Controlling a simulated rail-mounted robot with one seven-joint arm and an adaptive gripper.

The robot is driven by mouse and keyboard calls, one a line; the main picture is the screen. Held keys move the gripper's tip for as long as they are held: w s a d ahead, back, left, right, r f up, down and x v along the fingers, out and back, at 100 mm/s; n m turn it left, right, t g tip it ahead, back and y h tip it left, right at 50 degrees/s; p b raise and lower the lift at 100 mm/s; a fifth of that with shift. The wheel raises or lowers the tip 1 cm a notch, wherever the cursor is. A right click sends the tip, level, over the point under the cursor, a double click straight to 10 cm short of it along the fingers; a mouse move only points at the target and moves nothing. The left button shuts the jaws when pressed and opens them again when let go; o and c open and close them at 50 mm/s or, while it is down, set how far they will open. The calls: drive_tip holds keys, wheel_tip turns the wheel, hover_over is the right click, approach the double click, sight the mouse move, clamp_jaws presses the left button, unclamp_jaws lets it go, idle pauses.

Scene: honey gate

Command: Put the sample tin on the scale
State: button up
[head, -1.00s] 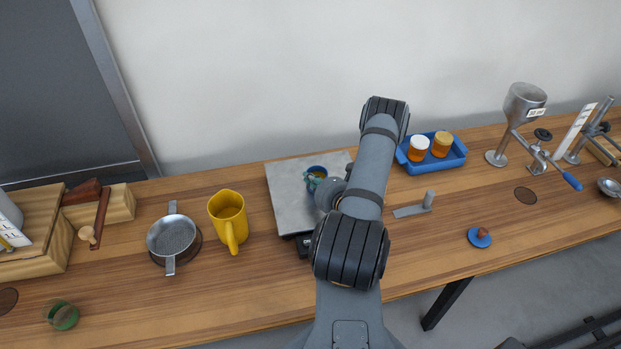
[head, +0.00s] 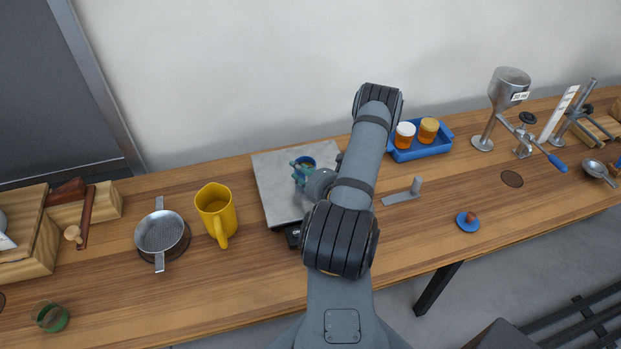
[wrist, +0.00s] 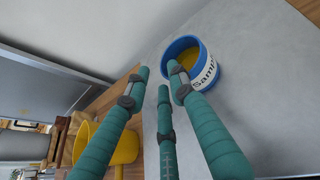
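The sample tin (head: 307,161) is a small blue tin with amber contents. It stands upright on the grey square plate of the scale (head: 274,192). In the wrist view the tin (wrist: 193,45) has a white label with part of "Sample" readable, and the scale plate (wrist: 265,110) lies under it. My gripper (head: 298,168) is at the tin's left and near side in the head view. In the wrist view its teal fingers (wrist: 158,80) are spread and empty. One fingertip overlaps the tin's edge; I cannot tell whether it touches.
A yellow jug (head: 214,208) and a strainer (head: 162,234) stand left of the scale. A blue tray (head: 420,151) with two jars is at the right, with a grey stand (head: 402,195) before it. The table's front right is mostly clear.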

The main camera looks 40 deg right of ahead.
drive_tip(key=p+v, duration=0.4)
drive_tip(key=v, duration=0.6)
drive_tip(key=shift+s, duration=0.2)
drive_tip(key=shift+r, duration=0.1)
